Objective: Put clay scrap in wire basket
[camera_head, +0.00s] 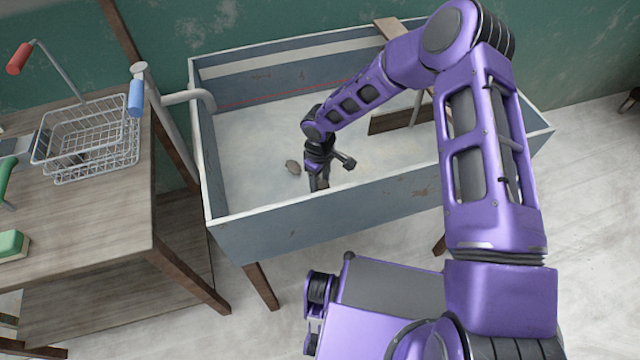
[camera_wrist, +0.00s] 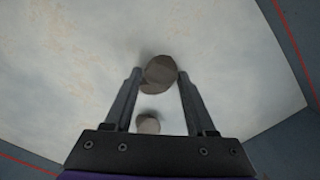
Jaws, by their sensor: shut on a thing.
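My gripper (camera_wrist: 157,75) is shut on a brownish-grey clay scrap (camera_wrist: 160,73), held between its fingertips. In the head view my gripper (camera_head: 319,184) points down inside the grey-blue trough, close behind the front wall, and the held scrap cannot be made out there. A second clay scrap (camera_head: 293,167) lies on the trough floor just left of my gripper. A scrap also shows in the wrist view (camera_wrist: 148,123), between the fingers and nearer the palm. The wire basket (camera_head: 92,165) stands on the wooden table at left; small dark shapes show in it, unclear what.
The trough (camera_head: 330,205) has raised walls on all sides, and a board (camera_head: 392,28) lies over its back rim. A grey pipe (camera_head: 165,110) stands between trough and table (camera_head: 120,215). A green-topped block (camera_head: 12,243) lies at the table's left.

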